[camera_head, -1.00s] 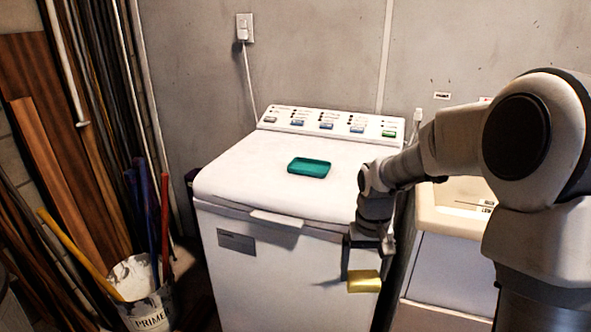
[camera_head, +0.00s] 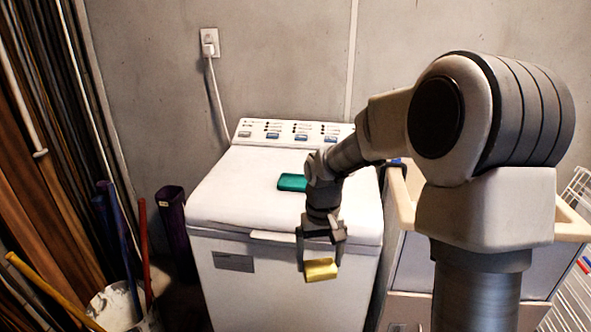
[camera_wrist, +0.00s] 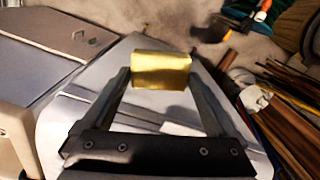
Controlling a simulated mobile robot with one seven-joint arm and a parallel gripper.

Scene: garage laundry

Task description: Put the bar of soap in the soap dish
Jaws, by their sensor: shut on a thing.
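The yellow bar of soap (camera_head: 321,270) is held at the tips of my gripper (camera_head: 320,258), in front of the washing machine and below the level of its lid. In the wrist view the soap (camera_wrist: 161,70) sits between the two fingers of my gripper (camera_wrist: 160,82). The green soap dish (camera_head: 291,182) lies on top of the white washer, behind and left of the gripper. Its right end is partly hidden by my arm. I cannot make out the dish in the wrist view.
The white washing machine (camera_head: 240,205) stands against a concrete wall. A utility sink (camera_head: 402,205) is to its right. A bucket (camera_head: 118,305) with poles and leaning boards (camera_head: 60,200) fill the left side. A white wire rack (camera_head: 578,265) is at the far right.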

